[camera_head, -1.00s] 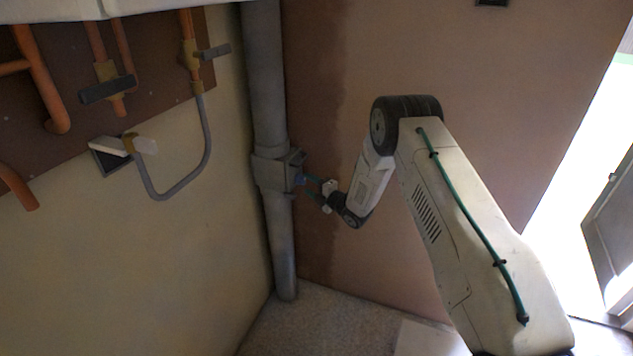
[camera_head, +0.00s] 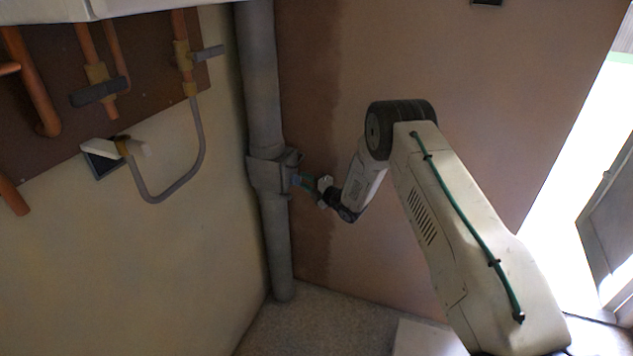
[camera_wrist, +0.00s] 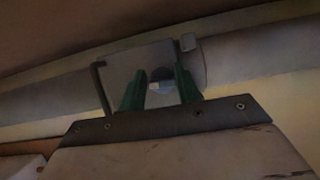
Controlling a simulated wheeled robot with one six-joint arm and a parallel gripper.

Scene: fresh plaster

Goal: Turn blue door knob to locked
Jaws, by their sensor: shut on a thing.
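A small blue knob (camera_head: 295,179) sits on the front of a grey box-shaped hatch (camera_head: 266,174) on the vertical grey pipe. My gripper (camera_head: 303,181) reaches it from the right and is shut on the knob. In the wrist view the two green fingers (camera_wrist: 160,92) stand on either side of the knob (camera_wrist: 161,74), in front of the flat grey door (camera_wrist: 122,72). The fingers hide the knob's sides, and I cannot tell which way it is turned.
The grey pipe (camera_head: 278,245) runs down to the floor by the corner. Orange pipes (camera_head: 98,72) with valve handles and a curved grey hose (camera_head: 198,135) are on the left wall. A pinkish plaster wall (camera_head: 400,50) stands behind my arm. A bright doorway is at the right.

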